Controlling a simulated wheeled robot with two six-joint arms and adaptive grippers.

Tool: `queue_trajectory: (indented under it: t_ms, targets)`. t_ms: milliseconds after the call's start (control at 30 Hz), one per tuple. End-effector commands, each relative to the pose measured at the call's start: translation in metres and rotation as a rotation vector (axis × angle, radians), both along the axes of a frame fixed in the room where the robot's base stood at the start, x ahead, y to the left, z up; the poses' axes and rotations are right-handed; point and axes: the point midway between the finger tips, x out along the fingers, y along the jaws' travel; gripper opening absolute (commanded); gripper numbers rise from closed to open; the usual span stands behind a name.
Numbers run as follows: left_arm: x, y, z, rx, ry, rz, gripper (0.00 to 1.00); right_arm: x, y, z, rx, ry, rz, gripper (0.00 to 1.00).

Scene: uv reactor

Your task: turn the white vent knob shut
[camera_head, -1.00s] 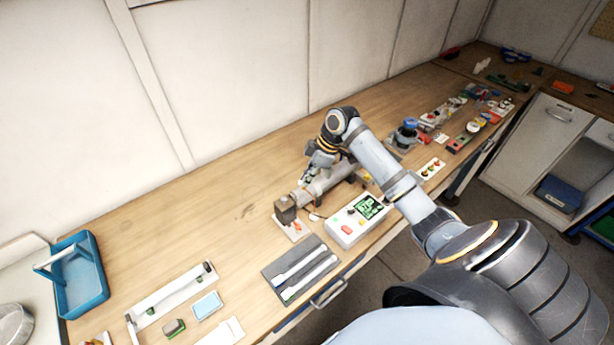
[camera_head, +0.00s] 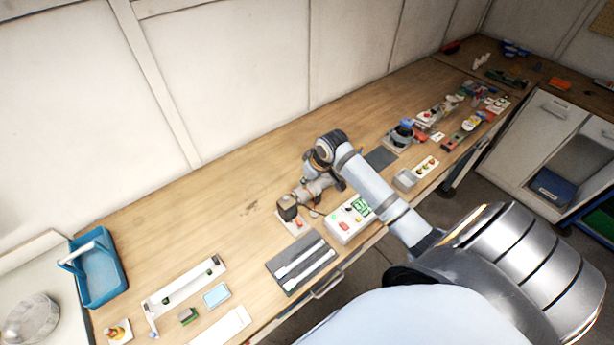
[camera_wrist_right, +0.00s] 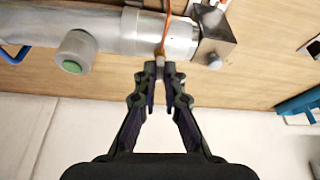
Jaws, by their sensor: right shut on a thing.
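The reactor, a grey metal tube (camera_head: 318,188) with a dark block at its left end (camera_head: 287,207), lies on the bench. In the right wrist view the tube (camera_wrist_right: 115,30) crosses the top, with a green-capped port (camera_wrist_right: 75,52) and a metal end block (camera_wrist_right: 215,40). My right gripper (camera_wrist_right: 160,72) has its fingertips close together below the tube. A small pale knob (camera_wrist_right: 160,60) shows between the tips, mostly hidden by them; its turn angle cannot be read. In the head view my right gripper is over the reactor, its fingertips hidden behind the wrist. My left gripper is not in view.
A white control box (camera_head: 350,222) with a green screen stands just in front of the reactor. A grey mat (camera_head: 283,262) with two white strips lies to the left. An orange wire (camera_wrist_right: 167,25) runs past the tube near the fingertips. The bench behind is clear.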

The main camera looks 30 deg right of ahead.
Motion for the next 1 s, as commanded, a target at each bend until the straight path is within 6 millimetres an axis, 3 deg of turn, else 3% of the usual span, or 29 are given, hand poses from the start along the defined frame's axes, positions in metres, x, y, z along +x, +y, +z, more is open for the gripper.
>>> queue_trajectory:
  t_ms: [333, 867, 900, 1000]
  targets:
    - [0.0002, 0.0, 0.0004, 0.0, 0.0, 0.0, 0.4, 0.0021, 0.0015, 0.0029, -0.001, -0.009, -0.135, 0.0]
    - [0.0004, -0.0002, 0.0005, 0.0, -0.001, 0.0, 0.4, 0.0023, 0.0015, 0.0032, -0.002, -0.01, -0.161, 0.0]
    - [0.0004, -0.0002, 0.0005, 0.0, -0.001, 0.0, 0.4, 0.0023, 0.0014, 0.0033, -0.002, -0.01, -0.161, 0.1]
    - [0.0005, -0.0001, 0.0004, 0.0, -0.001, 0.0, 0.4, 0.0021, 0.0015, 0.0029, -0.001, -0.008, -0.16, 0.23]
